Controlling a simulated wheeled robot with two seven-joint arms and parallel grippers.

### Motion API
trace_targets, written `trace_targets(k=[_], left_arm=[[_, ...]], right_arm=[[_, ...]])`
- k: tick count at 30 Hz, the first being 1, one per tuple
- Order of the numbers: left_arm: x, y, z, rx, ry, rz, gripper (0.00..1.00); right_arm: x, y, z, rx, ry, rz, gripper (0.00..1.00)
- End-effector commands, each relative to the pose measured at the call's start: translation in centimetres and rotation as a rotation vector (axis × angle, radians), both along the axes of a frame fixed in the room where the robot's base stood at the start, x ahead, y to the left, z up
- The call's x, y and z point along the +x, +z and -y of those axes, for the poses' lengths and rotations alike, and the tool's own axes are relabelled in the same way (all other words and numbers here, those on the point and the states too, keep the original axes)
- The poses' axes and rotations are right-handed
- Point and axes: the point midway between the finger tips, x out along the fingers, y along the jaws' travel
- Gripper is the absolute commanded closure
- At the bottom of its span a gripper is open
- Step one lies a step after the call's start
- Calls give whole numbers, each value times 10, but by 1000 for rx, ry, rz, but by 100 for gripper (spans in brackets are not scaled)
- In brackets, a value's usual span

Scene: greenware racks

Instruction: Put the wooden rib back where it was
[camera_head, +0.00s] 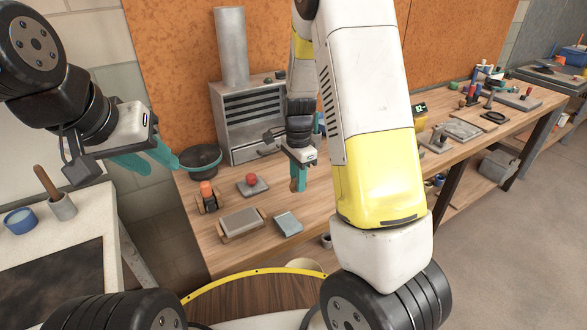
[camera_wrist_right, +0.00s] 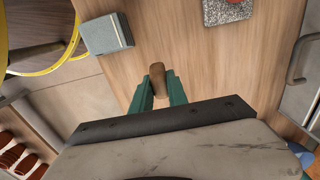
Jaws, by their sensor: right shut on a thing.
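My right gripper (camera_wrist_right: 158,92) is shut on a small brown wooden piece with a rounded end, which I take to be the wooden rib (camera_wrist_right: 157,73). It is held between the teal fingers above the wooden bench top. In the head view my right gripper (camera_head: 298,180) hangs over the bench in front of the grey drawer cabinet (camera_head: 224,120); the rib shows only as a sliver there. My left gripper (camera_head: 152,160) is in the air left of the bench, its teal fingers apart and empty.
On the bench (camera_head: 330,212) are a dark bowl (camera_head: 200,160), an orange-topped item (camera_head: 207,196), a grey slab with a red knob (camera_head: 252,186), a grey block on a wooden base (camera_head: 240,224) and a blue-grey block (camera_head: 288,223). Clear wood lies around the right gripper.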

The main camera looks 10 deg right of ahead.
Motion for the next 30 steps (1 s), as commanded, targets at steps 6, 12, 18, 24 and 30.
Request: trace_targets(k=[6,12,18,24,30], left_arm=[[0,0,0,0,0,0,64],[0,0,0,0,0,0,64],[0,0,0,0,0,0,64],[0,0,0,0,0,0,64],[0,0,0,0,0,0,64]], right_arm=[[29,-3,16,0,0,0,100],[41,-5,24,0,-1,0,100],[38,-37,22,0,1,-3,100],[39,-39,22,0,1,1,100],[39,-42,22,1,1,0,79]])
